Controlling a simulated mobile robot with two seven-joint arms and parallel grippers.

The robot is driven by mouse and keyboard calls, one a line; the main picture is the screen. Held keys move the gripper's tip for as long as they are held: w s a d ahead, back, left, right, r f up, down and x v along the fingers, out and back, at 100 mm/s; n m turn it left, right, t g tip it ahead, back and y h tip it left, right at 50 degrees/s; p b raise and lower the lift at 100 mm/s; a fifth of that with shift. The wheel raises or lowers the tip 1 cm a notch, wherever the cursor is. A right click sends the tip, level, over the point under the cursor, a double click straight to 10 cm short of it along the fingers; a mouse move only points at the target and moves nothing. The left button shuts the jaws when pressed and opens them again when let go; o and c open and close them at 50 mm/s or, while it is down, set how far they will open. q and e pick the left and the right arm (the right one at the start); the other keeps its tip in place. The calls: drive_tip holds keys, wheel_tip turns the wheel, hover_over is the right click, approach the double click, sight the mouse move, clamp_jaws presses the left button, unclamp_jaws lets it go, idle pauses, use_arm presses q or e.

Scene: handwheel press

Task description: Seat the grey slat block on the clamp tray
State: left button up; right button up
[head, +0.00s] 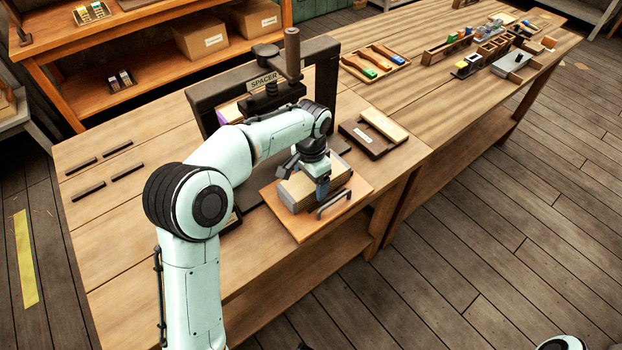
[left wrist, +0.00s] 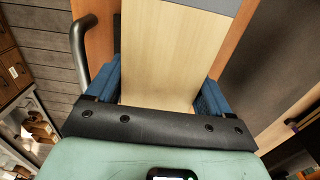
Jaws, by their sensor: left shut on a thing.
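In the left wrist view the block (left wrist: 165,50) shows a pale wood face with a grey band at the top edge. My left gripper (head: 320,187) is shut on it, with blue fingers on both sides of the block in the left wrist view (left wrist: 155,95). The orange-brown tray (head: 275,214) with a grey bar handle (head: 335,203) lies under the block near the bench's front edge. I cannot tell whether the block touches the tray. My right gripper is not in view.
A dark press (head: 263,82) marked SPACER, with a handwheel post, stands behind my left arm. A dark frame with a pale wooden bar (head: 384,125) lies right of the tray. A tray of coloured-handled tools (head: 374,63) is farther back. The bench's left part is mostly clear.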

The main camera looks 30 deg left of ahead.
use_arm(q)
drive_tip(key=shift+f, duration=0.1)
drive_tip(key=o, duration=1.2)
drive_tip(key=shift+o, duration=0.2)
wheel_tip(320, 180, up, 14)
drive_tip(key=p, duration=0.2)
drive_tip(key=shift+f+p, duration=0.25)
drive_tip(key=shift+p, duration=0.05)
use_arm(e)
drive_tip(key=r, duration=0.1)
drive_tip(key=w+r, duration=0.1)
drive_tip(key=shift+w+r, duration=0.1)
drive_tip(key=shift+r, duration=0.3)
use_arm(q)
drive_tip(key=shift+f, duration=0.1)
